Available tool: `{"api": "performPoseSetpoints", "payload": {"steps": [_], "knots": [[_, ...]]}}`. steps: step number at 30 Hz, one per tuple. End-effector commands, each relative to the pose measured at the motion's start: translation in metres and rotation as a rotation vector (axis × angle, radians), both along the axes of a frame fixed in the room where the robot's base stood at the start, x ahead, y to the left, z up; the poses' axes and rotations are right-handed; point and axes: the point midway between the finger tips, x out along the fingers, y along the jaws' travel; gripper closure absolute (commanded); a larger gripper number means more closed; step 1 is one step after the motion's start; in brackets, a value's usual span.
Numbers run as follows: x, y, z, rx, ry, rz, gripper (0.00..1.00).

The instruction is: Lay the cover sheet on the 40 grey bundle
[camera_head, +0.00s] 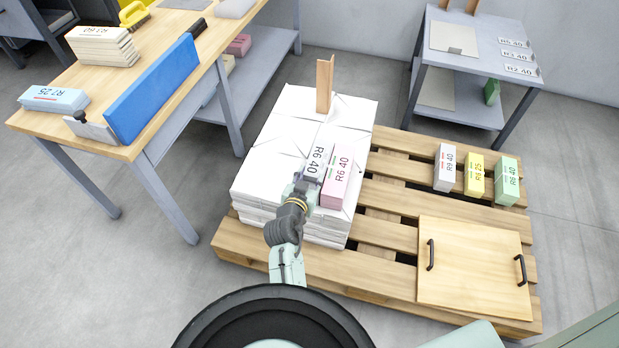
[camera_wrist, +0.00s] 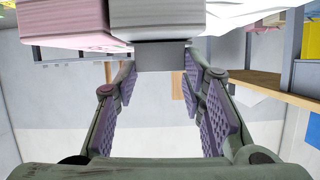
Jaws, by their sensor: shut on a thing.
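The white stack (camera_head: 268,150) stands on a wooden pallet (camera_head: 395,150), with a brown upright (camera_head: 324,85) at its back. Small bundles (camera_head: 474,173) and a handled board (camera_head: 475,262) occupy the pallet's right. Similar labelled sheets (camera_head: 518,56) lie on the side table (camera_head: 485,60).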

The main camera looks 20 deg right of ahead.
Motion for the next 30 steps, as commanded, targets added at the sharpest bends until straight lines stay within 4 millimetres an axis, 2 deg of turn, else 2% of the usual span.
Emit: {"api": "performPoseSetpoints", "payload": {"steps": [3,4,14,24,26,30], "knots": [[0.0,0.0,-0.003,0.0,0.0,0.0,0.83],[0.0,0.0,-0.003,0.0,0.0,0.0,0.62],[0.0,0.0,-0.002,0.0,0.0,0.0,0.4],[0.0,0.0,0.001,-0.001,-0.001,0.0,0.4],[0.001,0.0,0.006,-0.002,-0.002,0.0,0.4],[0.001,0.0,0.03,-0.001,-0.005,0.0,0.4]]}}
